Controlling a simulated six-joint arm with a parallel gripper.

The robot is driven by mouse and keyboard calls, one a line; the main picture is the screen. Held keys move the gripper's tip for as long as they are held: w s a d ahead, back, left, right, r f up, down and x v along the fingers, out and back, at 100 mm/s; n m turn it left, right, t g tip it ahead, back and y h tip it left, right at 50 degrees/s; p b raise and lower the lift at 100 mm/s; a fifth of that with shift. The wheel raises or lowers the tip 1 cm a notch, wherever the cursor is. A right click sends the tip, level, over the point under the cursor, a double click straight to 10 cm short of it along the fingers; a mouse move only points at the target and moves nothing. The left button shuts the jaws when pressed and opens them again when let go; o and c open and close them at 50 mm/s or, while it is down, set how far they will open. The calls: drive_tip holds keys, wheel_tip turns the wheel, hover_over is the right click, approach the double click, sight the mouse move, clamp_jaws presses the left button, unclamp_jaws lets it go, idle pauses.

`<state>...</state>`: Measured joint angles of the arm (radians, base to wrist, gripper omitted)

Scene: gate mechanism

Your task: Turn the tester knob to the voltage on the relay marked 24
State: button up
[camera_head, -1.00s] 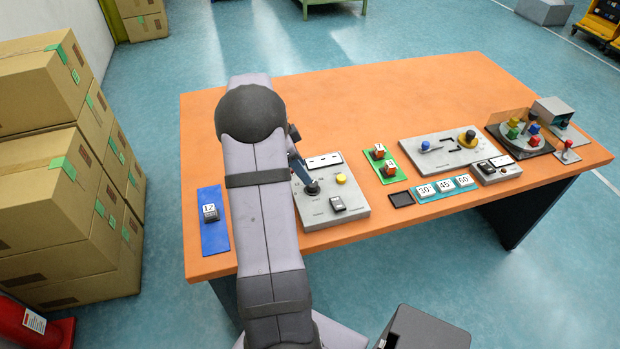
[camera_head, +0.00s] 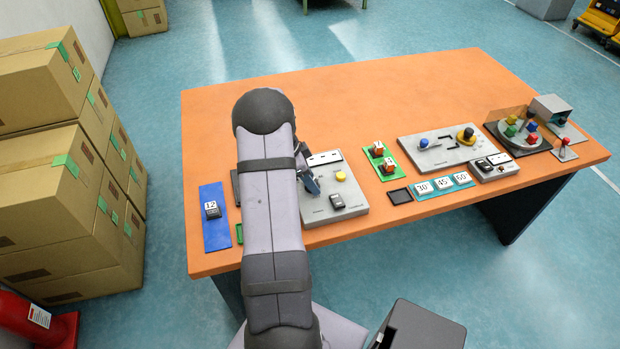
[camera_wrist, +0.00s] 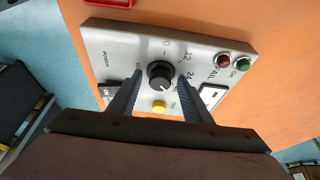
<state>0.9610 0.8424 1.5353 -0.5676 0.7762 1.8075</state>
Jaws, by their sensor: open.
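The tester (camera_head: 350,209) is a grey panel on the orange table, partly hidden by my arm. Its black round knob (camera_wrist: 160,75) shows in the wrist view, with the printed marks 0, 12 and 24 around it. A small pale mark shows at the knob's lower right edge; I cannot tell its setting surely. My gripper (camera_wrist: 161,82) is open, one finger on each side of the knob; contact is not clear. In the head view, a dark relay on the blue mat (camera_head: 215,236) reads 12 (camera_head: 211,209). I can read no relay marked 24.
The tester has a yellow button (camera_wrist: 159,106), a red lamp (camera_wrist: 223,61) and a green lamp (camera_wrist: 242,63). To its right are a green mat with orange blocks (camera_head: 382,158), a slotted panel (camera_head: 425,158) and number tiles (camera_head: 443,183). The table's rear middle is clear.

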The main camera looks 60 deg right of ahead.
drive_tip(key=c, duration=0.8)
drive_tip(key=shift+f+n+b, duration=0.1)
drive_tip(key=shift+n+b, duration=0.2)
drive_tip(key=shift+b, duration=0.15)
drive_tip(key=shift+n+b, duration=0.5)
drive_tip(key=shift+b, duration=0.2)
drive_tip(key=shift+s+a+n+t+h+b, duration=0.15)
drive_tip(key=shift+n+t+h+b, duration=0.4)
drive_tip(key=shift+n+b, duration=0.6)
drive_tip(key=n+t+b, duration=0.1)
drive_tip(key=n, duration=0.2)
drive_tip(key=shift+s, duration=0.1)
drive_tip(key=shift+n+t, duration=0.45)
drive_tip(key=shift+n, duration=0.4)
drive_tip(key=o, duration=0.8)
